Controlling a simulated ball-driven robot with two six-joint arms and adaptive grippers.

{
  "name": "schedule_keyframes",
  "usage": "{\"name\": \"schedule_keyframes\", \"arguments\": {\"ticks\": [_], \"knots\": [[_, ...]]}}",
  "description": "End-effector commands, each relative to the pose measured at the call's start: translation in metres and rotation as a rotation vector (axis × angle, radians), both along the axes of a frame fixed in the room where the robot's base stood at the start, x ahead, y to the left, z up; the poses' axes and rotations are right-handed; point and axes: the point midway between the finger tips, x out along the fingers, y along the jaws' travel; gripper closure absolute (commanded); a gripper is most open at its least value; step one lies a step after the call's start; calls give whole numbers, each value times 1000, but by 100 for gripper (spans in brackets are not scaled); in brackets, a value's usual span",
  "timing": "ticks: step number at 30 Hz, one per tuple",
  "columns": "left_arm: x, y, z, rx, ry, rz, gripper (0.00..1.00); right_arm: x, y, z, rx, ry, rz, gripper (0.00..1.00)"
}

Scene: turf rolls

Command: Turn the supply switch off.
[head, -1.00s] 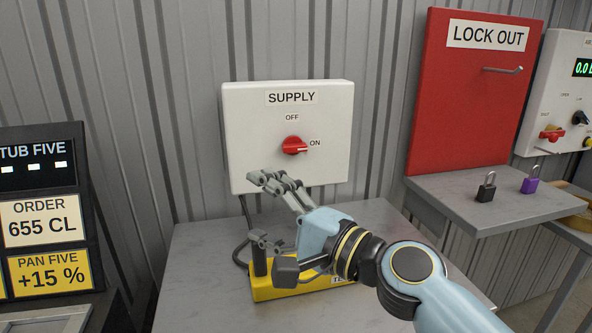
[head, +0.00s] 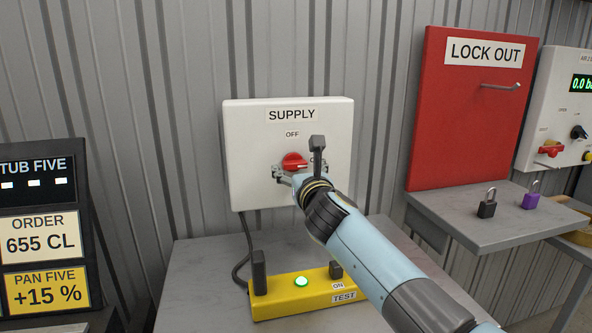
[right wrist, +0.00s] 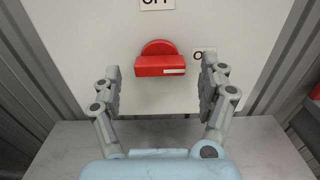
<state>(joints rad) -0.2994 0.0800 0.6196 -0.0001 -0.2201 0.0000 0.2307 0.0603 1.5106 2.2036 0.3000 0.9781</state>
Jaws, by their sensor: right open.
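The white supply box (head: 245,150) is on the corrugated wall, with a red rotary switch (head: 294,160) on its front. The OFF label (head: 292,134) is above the switch; the ON label at its right is partly hidden by my gripper. In the right wrist view the switch's red handle (right wrist: 160,65) lies level, its white mark at the right end, toward ON. My right gripper (head: 297,172) is open at the switch. In the right wrist view its fingers (right wrist: 160,76) stand either side of the handle, with gaps. My left gripper is out of view.
A yellow test box (head: 285,300) with a lit green lamp (head: 301,281) sits on the grey table below. At right are a red lock out board (head: 465,120) and a shelf with black (head: 487,208) and purple padlocks (head: 530,200). Display boards stand at left.

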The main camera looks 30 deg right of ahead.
Motion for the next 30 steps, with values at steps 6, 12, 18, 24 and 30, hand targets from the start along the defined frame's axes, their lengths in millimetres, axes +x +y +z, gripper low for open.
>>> {"name": "schedule_keyframes", "arguments": {"ticks": [6, 12, 18, 24, 30], "knots": [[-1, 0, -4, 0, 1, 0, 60, 18, -5, -1, -2, 1, 0, 23], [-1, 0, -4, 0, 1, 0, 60, 19, -5, 0, -1, 0, 1, 23], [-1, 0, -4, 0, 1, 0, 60, 19, -5, 0, -1, 0, 1, 40], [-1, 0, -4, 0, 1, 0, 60, 18, -5, 0, -1, 0, 1, 66], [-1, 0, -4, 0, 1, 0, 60, 18, -4, 0, -3, 1, 1, 80]]}}
